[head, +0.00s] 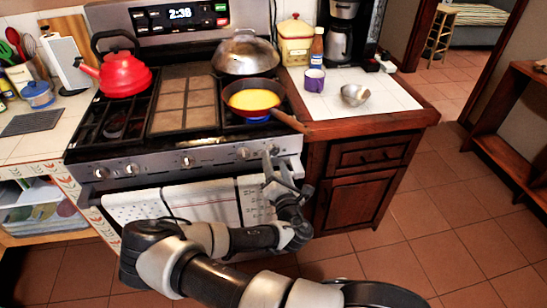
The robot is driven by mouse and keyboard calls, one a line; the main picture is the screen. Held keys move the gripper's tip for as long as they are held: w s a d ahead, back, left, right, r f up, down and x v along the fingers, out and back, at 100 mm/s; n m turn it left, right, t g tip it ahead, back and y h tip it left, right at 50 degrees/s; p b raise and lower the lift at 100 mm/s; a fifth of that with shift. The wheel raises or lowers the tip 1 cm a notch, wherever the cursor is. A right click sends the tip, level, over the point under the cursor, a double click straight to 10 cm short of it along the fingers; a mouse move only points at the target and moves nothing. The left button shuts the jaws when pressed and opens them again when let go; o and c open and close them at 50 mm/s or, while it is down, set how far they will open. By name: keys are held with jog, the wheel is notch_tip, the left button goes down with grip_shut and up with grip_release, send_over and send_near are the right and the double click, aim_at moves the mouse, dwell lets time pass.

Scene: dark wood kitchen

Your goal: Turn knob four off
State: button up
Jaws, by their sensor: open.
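The stove's front panel (215,156) carries a row of silver knobs. Counting from the left, the fourth knob (244,152) is near the right end. Another knob (271,149) sits to its right, partly hidden by my gripper (270,160). My gripper is open and empty at the right end of the panel, its fingers close to that last knob. I cannot tell whether they touch it. A blue flame (258,119) shows under the pan (252,96) with yellow contents on the front right burner. The knob's turned angle is too small to read.
The pan's wooden handle (290,121) sticks out to the right, above and near my gripper. A red kettle (124,73) and a domed lid (245,55) stand on the stove. Towels (190,203) hang on the oven front below. The floor at right is clear.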

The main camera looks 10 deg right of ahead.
aim_at(273, 155)
jog(key=shift+w, duration=1.55)
jog(key=c, duration=1)
